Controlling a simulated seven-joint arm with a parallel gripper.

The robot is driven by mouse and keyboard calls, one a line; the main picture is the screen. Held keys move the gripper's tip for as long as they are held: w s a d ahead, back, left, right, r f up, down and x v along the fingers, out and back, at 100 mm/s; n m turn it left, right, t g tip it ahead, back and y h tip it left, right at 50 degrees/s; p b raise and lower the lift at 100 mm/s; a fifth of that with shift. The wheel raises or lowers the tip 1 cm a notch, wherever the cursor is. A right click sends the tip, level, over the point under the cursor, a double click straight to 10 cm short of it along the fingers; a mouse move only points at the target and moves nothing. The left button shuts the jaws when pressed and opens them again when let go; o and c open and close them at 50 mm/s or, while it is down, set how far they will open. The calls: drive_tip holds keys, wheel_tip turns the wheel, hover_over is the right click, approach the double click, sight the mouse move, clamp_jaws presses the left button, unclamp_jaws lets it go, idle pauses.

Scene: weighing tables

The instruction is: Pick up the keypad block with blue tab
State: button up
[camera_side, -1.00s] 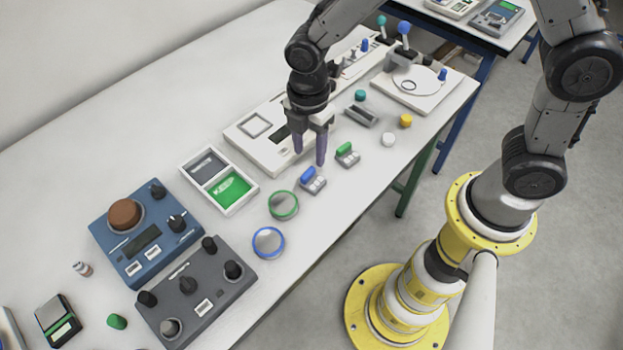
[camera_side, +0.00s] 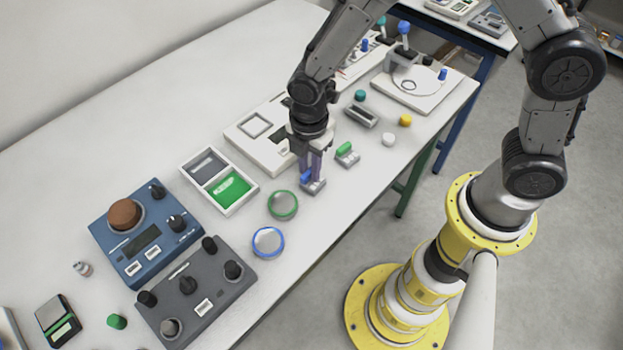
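The keypad block with blue tab (camera_side: 316,187) stands on the white table near its front edge, right of the green-rimmed dish. It is a small grey block, and its blue tab (camera_side: 306,176) shows at the left. My gripper (camera_side: 311,172) points straight down at this block, with its purple fingers low at the tab. The fingers overlap each other and the tab in this view, so I cannot tell whether they touch or grip it. A similar keypad block with green tab (camera_side: 347,155) stands close by on the right.
The green-rimmed dish (camera_side: 283,205) and blue-rimmed dish (camera_side: 268,242) lie to the left. A white panel (camera_side: 258,138) is behind my gripper. A white tray (camera_side: 219,181) with a green compartment stands farther left.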

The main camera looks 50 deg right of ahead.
clamp_jaws()
